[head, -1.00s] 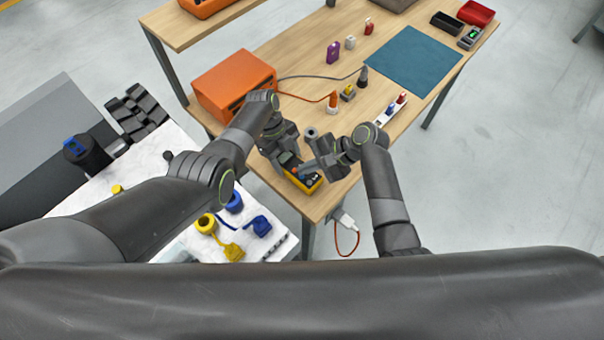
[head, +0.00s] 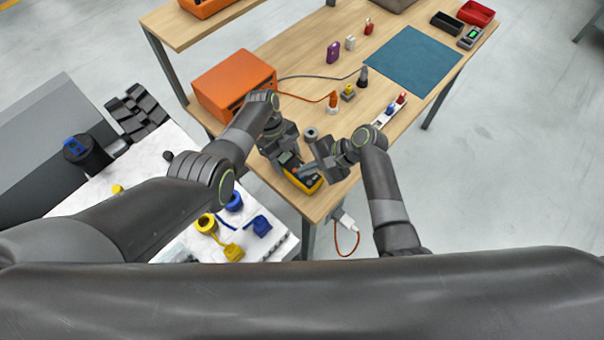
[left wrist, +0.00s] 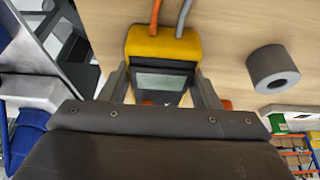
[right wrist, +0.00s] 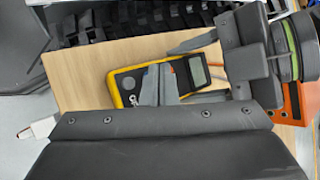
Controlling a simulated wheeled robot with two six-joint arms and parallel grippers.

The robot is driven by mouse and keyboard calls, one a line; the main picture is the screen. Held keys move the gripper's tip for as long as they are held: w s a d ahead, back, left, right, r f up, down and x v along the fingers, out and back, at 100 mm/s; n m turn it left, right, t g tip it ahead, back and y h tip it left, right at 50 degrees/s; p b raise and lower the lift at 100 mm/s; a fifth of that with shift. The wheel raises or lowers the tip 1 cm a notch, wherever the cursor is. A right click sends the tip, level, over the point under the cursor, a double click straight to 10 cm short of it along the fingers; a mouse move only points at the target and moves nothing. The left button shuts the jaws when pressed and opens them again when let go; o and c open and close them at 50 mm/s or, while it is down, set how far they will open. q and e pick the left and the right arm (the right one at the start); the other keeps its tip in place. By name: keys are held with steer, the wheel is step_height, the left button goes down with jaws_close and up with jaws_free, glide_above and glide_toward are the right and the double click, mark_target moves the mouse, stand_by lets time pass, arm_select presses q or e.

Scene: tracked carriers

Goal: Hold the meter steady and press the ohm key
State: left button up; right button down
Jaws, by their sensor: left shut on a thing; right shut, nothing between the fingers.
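The yellow-edged, dark-faced meter (head: 308,184) lies on the wooden table near its front corner. Its grey display (left wrist: 160,82) and yellow top end show in the left wrist view, with an orange and a grey lead at that end. My left gripper (left wrist: 160,78) is shut on the meter, one finger on each side of its display end. My right gripper (right wrist: 158,68) is shut and empty, its fingertips over the face of the meter (right wrist: 122,80). The fingers hide part of the face, so I cannot tell whether they touch it or where the ohm key is.
A grey ring-shaped roll (left wrist: 272,68) stands close beside the meter. An orange box (head: 234,82) is at the table's left, with leads running from it. A white strip with plugs (head: 388,112) lies right of my right gripper. A blue mat (head: 412,60) is farther back.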

steer(key=shift+f, duration=0.4)
stand_by(0.6)
steer(key=shift+r, duration=0.8)
steer(key=shift+r, duration=0.1)
step_height(320, 180, up, 5)
steer(key=shift+f, duration=0.1)
stand_by(0.5)
arm_select(q)
steer(key=o, duration=1.3)
